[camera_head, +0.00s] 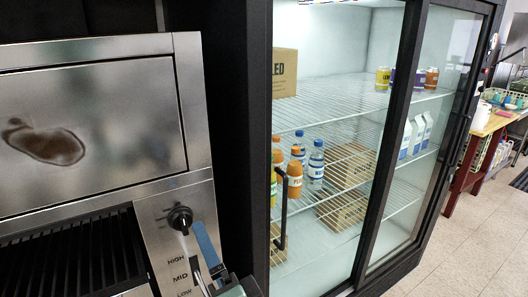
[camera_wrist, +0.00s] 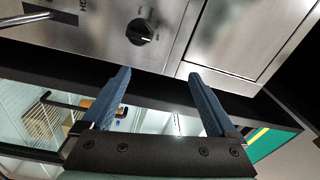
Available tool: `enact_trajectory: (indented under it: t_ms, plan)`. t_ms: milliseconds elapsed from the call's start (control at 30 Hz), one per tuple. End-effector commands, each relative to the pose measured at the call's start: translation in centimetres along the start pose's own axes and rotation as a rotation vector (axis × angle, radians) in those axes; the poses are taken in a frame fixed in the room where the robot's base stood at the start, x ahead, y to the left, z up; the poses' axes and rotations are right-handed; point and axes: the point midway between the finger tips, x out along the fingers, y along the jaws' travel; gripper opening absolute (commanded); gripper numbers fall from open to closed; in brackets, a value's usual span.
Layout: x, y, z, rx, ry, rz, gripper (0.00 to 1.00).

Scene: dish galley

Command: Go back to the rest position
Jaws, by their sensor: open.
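My gripper (camera_head: 207,262) shows at the bottom of the head view, in front of the steel grill's control panel, just below the black knob (camera_head: 180,219). In the wrist view my gripper (camera_wrist: 162,90) has its two blue fingers spread apart, with nothing between them. The knob (camera_wrist: 140,32) shows above the fingers in the wrist view, apart from them. The gripper's palm is partly cut off by the lower edge of the head view.
The steel grill unit (camera_head: 90,110) stands close on the left, with a dark grate (camera_head: 75,262) below. A glass-door fridge (camera_head: 262,150) with bottles, cartons and boxes stands on the right. A wooden table (camera_head: 490,124) is farther right. Tiled floor (camera_head: 460,235) is clear at the lower right.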

Motion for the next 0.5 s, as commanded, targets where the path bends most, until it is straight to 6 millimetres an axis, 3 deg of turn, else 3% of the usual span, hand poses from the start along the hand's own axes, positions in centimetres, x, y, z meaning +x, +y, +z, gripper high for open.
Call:
enact_trajectory:
  t_ms: [33,133,233,400,500]
  plan:
    - [0.2,-3.1,-1.4,-0.128,0.043,-0.036,0.93]
    - [-0.2,-9.8,-4.3,-0.444,0.170,-0.092,0.93]
    - [-1.9,-17.0,-6.9,-0.754,0.334,-0.134,0.93]
    - [-7.0,-27.6,-9.6,-1.180,0.649,-0.151,0.93]
    - [-10.2,-32.0,-10.2,-1.343,0.810,-0.136,0.93]
